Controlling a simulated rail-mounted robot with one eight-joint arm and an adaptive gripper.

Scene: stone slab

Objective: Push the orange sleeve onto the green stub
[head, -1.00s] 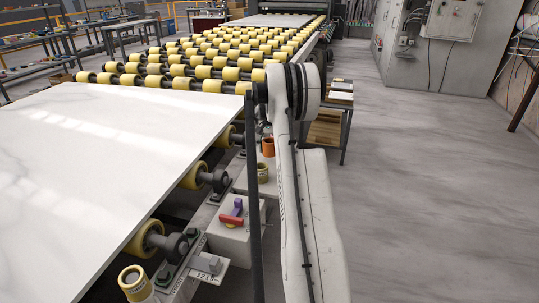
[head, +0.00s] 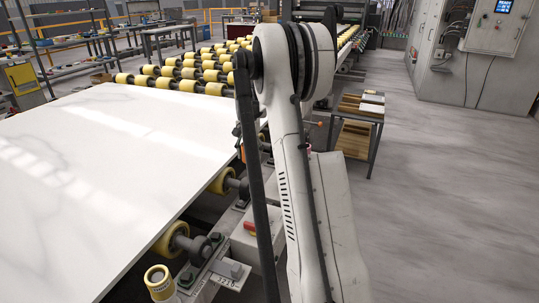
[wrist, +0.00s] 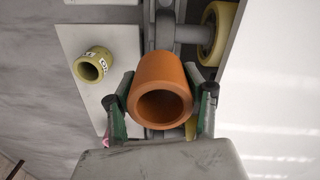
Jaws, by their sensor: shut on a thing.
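The orange sleeve (wrist: 163,85) is a hollow tube between the two fingers of my gripper (wrist: 166,90) in the wrist view. The fingers are shut on its sides, and its round open end faces the camera. In the head view my arm hides the gripper, and I cannot make out the sleeve there. I cannot identify the green stub in either current view. The only green that I see in the wrist view is on the finger pads.
An olive-yellow ring (wrist: 92,65) stands on a pale plate left of the sleeve. A yellow roller (wrist: 218,34) and the white slab (wrist: 275,90) lie to the right. A labelled yellow cup (head: 160,283) stands by the frame. Open floor (head: 450,200) lies right of my arm.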

